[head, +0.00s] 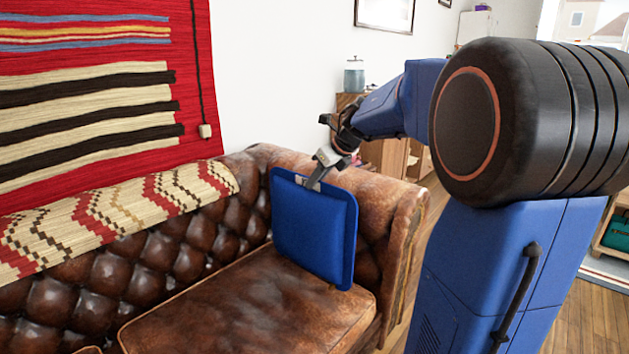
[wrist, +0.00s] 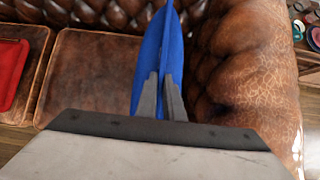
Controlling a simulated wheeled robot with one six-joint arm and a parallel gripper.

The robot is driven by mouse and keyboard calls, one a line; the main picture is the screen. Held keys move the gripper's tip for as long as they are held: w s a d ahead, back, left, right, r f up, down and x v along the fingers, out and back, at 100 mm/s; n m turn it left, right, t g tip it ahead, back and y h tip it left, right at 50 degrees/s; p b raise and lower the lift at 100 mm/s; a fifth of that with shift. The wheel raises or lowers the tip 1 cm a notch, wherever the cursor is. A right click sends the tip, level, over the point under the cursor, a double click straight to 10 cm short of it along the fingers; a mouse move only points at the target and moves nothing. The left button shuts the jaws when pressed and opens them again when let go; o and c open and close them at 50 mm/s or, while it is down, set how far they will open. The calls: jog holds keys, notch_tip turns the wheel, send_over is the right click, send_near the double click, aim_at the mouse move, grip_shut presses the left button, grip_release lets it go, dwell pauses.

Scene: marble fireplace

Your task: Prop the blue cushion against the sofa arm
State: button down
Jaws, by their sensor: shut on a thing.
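The blue cushion (head: 315,228) stands nearly upright on the seat of the brown leather sofa, close to the sofa arm (head: 393,225) on the right. My gripper (head: 314,182) is shut on the cushion's top edge. In the wrist view, my gripper (wrist: 162,100) pinches the cushion (wrist: 160,50) from above, with one finger on each side. There the sofa arm (wrist: 245,70) is to the right of the cushion, and a narrow dark gap shows between them. I cannot tell whether the cushion's lower edge rests fully on the seat.
The seat (head: 235,305) left of the cushion is clear nearby. A red item (wrist: 12,68) lies farther left in the wrist view. A patterned throw (head: 120,215) covers the sofa back. A wooden cabinet with a jar (head: 354,75) stands behind the sofa arm.

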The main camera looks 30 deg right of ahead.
jog(key=w+d+f+y, duration=0.1)
jog(key=w+d+f, duration=0.1)
jog(key=d, duration=0.4)
jog(key=w+d+f+y, duration=0.1)
jog(key=w+d+f, duration=0.1)
jog(key=d+f, duration=0.3)
jog(key=shift+w+d+m+g, duration=0.3)
jog(key=shift+d+m, duration=0.1)
jog(key=shift+d, duration=0.55)
jog(key=shift+f, duration=0.65)
dwell(0.8)
jog(key=shift+w+d, duration=0.1)
jog(key=shift+d, duration=0.25)
jog(key=shift+w+d, duration=0.15)
jog(key=shift+d, duration=0.2)
jog(key=c, duration=1.8)
grip_release()
